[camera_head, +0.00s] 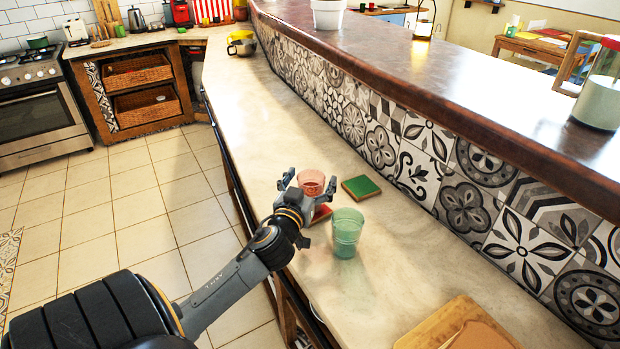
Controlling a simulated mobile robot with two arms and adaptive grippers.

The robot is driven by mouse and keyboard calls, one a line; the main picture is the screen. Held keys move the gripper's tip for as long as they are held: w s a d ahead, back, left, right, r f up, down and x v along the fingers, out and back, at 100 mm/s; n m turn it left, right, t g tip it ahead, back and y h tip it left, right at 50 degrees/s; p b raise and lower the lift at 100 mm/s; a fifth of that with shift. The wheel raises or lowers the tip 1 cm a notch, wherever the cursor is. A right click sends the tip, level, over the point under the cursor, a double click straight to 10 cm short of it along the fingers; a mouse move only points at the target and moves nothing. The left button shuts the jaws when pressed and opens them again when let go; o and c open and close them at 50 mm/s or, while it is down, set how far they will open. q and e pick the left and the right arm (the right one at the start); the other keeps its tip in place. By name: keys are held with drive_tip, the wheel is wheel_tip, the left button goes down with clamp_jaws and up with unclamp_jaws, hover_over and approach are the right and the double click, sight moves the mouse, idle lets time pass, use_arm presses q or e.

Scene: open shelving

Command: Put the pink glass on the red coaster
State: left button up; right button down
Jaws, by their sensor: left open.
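The pink glass (311,181) stands upright on the counter, its lower part hidden behind my gripper. My left gripper (309,186) is open, with one finger on each side of the glass in the picture; I cannot tell whether they touch it. The red coaster (322,212) shows only partly, just below the glass in the picture and partly covered by my gripper. Whether the glass base rests on it or stands behind it is hidden. My right gripper is not in view.
A green glass (346,235) stands close to the right of my left gripper. A green coaster (361,187) lies behind it. A wooden board (440,327) lies at the front right. The tiled wall (430,165) under the raised bar bounds the counter.

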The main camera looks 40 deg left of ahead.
use_arm(q)
drive_tip(key=shift+r, duration=0.25)
drive_tip(key=b+v, duration=0.2)
drive_tip(key=v, duration=1)
drive_tip(key=shift+f, duration=0.1)
